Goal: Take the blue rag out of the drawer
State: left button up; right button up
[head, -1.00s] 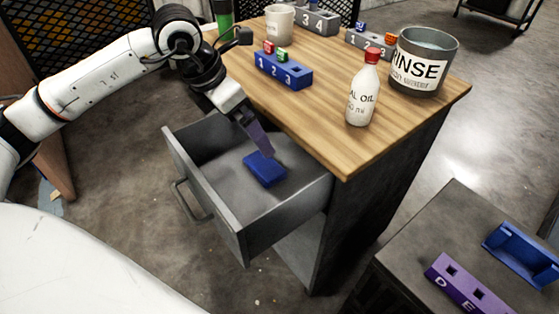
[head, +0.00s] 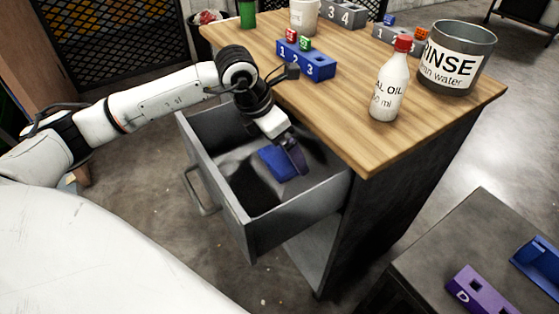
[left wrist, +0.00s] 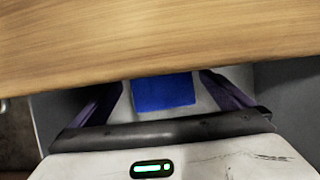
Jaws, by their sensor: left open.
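The blue rag (head: 275,162) lies folded on the floor of the open grey drawer (head: 228,205), and it also shows in the left wrist view (left wrist: 163,92). My left gripper (head: 301,164) reaches down into the drawer, with its purple fingers at the rag's right side in the head view. In the left wrist view the open fingers (left wrist: 168,95) stand on either side of the rag, with gaps between them and it. The tabletop edge hides the far part of the rag there. Whether a finger touches the rag I cannot tell. My right gripper is not in view.
The wooden tabletop (head: 350,135) overhangs close above my left gripper. A lower dark table (head: 440,250) is at the right.

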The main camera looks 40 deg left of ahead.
pick_arm(q)
jog(key=shift+w+d+f, duration=0.1)
jog(key=shift+w+f, duration=0.15)
jog(key=shift+f, duration=0.4)
jog(key=shift+c, duration=0.4)
jog(key=c, duration=0.8)
jog(key=shift+r, duration=0.1)
jog(key=shift+c, duration=0.2)
